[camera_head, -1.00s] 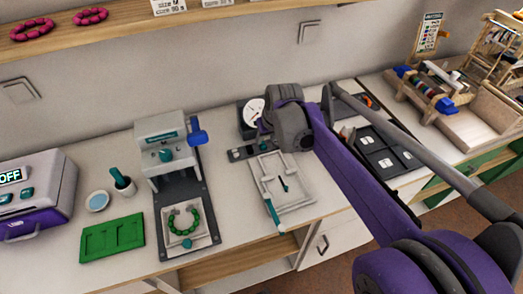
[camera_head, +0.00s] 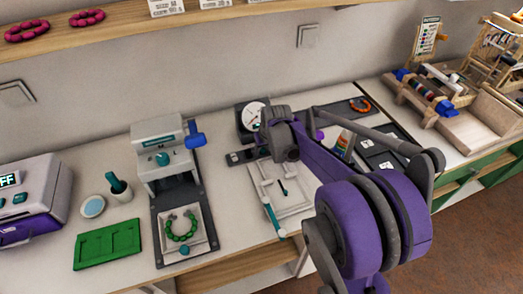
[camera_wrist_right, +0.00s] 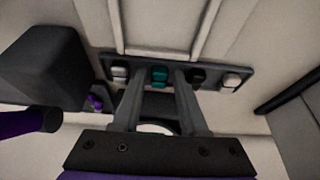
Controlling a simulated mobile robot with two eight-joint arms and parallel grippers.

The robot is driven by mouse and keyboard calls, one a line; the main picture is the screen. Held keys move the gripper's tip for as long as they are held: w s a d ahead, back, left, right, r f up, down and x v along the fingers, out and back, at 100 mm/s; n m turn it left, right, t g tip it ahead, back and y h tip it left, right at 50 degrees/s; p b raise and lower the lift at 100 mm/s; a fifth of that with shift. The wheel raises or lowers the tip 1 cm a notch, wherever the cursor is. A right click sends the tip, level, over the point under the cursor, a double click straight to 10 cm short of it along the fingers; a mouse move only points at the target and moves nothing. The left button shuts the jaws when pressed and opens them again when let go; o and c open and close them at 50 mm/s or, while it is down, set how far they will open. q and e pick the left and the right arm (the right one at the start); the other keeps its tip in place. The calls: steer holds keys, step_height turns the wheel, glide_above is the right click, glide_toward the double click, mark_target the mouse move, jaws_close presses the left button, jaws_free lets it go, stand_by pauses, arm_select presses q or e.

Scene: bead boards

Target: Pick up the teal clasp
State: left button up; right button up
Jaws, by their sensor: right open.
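The teal clasp (camera_wrist_right: 159,74) sits in a dark strip holder (camera_wrist_right: 220,73) in the right wrist view, with a white clasp (camera_wrist_right: 119,74) to its left and a black clasp (camera_wrist_right: 197,76) to its right. My right gripper (camera_wrist_right: 158,88) is open, its two fingers apart on either side of the teal clasp's line, with the clasp showing between the tips. I cannot tell how far above it the tips are. In the head view the holder (camera_head: 240,157) is partly hidden by my right gripper (camera_head: 268,148). My left gripper is not in view.
A pale tray board (camera_head: 297,203) lies just in front of the holder. A round dial (camera_head: 252,115) stands close behind. A grey press (camera_head: 160,150) with a green bead bracelet (camera_head: 181,227) is to the left. A dark block (camera_wrist_right: 45,65) is near in the right wrist view.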

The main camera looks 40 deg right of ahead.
steer(key=shift+c, duration=0.3)
jaws_close()
